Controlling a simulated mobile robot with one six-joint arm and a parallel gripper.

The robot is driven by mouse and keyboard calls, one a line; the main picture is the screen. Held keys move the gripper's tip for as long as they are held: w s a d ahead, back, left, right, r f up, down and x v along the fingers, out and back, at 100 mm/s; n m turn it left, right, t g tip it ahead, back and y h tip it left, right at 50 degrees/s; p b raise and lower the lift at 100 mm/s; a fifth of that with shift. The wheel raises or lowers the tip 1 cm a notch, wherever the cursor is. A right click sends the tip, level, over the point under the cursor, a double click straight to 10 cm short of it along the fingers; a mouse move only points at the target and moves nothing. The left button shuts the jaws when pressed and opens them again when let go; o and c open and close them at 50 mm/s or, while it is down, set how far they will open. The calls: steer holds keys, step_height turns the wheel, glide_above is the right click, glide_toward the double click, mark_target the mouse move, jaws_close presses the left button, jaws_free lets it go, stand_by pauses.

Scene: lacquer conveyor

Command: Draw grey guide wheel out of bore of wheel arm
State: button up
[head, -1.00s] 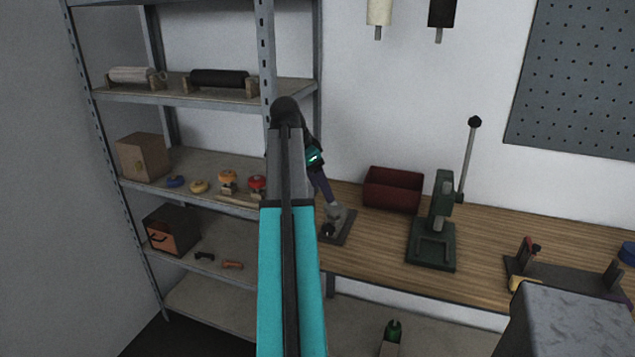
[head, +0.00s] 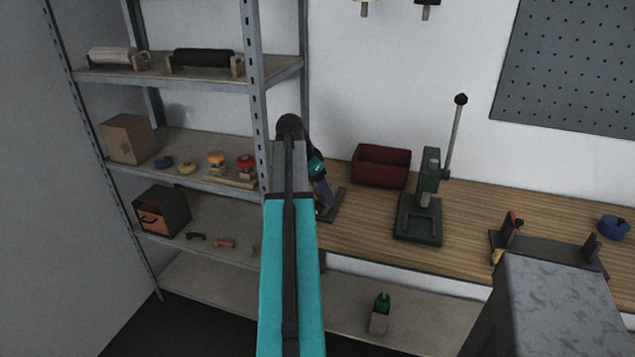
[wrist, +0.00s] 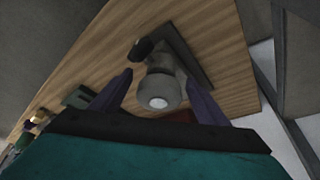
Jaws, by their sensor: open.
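The grey guide wheel (wrist: 160,92), round with a pale centre, is between the two purple fingers of my open gripper (wrist: 163,82) in the wrist view. A gap shows on each side of it. Behind it, a grey part that looks like the wheel arm (wrist: 166,66) stands by a dark base plate (wrist: 190,42). The bore is hidden. A black knob (wrist: 140,50) sits beside the arm. In the head view my gripper (head: 326,196) is over the plate (head: 338,203) at the bench's left end and hides the wheel.
A red bin (head: 381,166) and a green press (head: 420,222) with a tall lever stand to the right on the wooden bench (head: 465,215). A steel shelf rack (head: 256,90) stands close on the left. Some bench around the press is clear.

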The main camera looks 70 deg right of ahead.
steer(key=shift+s+d+f, duration=0.1)
steer(key=shift+d+f, duration=0.05)
steer(key=shift+f, duration=0.4)
steer(key=c, duration=1.2)
steer(key=shift+r, duration=0.1)
steer(key=shift+c, duration=0.2)
steer(key=shift+r+p, duration=2.1)
steer(key=shift+r, duration=1.15)
steer(key=shift+r+p, duration=0.85)
steer(key=shift+r, duration=0.55)
steer(key=shift+s, duration=0.1)
